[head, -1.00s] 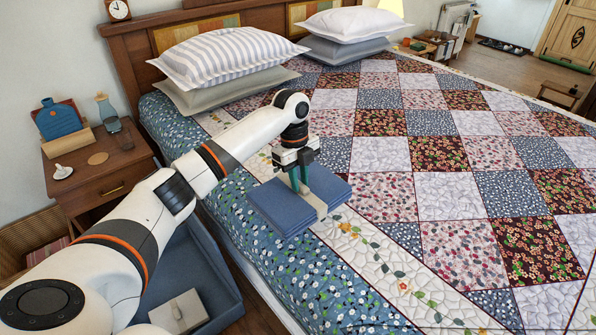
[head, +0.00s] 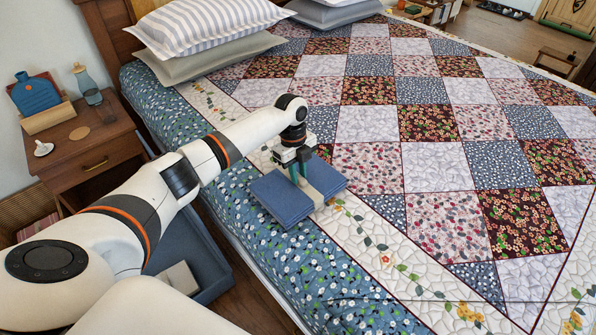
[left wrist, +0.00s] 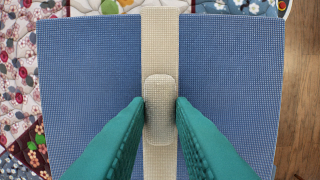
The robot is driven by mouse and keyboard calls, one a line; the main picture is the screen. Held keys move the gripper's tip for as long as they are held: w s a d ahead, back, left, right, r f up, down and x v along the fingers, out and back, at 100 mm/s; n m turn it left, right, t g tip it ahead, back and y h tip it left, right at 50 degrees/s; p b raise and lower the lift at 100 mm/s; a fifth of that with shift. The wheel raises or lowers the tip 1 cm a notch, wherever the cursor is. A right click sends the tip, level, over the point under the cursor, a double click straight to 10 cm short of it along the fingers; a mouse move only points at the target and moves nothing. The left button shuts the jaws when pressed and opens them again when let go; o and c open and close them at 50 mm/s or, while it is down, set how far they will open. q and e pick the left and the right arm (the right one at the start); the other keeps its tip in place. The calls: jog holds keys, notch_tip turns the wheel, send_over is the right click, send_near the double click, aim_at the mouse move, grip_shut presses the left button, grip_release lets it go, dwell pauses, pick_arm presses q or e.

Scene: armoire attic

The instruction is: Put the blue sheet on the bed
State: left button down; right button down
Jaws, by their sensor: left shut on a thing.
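The blue sheet (head: 279,199) is a folded blue bundle with a beige band around its middle. It is at the near left edge of the bed (head: 385,155), over the patchwork quilt's border; I cannot tell whether it touches the bed. My left gripper (head: 298,176) is above the bundle with its fingers pointing down, shut on the raised beige tab of the band. The left wrist view shows the green fingertips (left wrist: 160,112) on both sides of that tab, with the blue sheet (left wrist: 88,75) spread flat beneath. My right gripper is not in view.
Striped and grey pillows (head: 205,30) lie at the head of the bed. A wooden nightstand (head: 75,155) with a blue bottle and small items stands at the left. A blue bin (head: 190,255) is on the floor beside the bed. The quilt's middle is clear.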

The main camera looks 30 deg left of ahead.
pick_arm(q)
jog(key=c, duration=1.3)
grip_release()
jog(key=shift+o, duration=0.2)
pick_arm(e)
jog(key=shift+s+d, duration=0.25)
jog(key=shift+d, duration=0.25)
pick_arm(q)
notch_tip(320, 180, up, 12)
jog(key=a, duration=0.1)
jog(key=shift+w+a, duration=0.3)
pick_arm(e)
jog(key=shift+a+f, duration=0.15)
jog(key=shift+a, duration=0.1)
pick_arm(q)
jog(key=shift+f, duration=0.15)
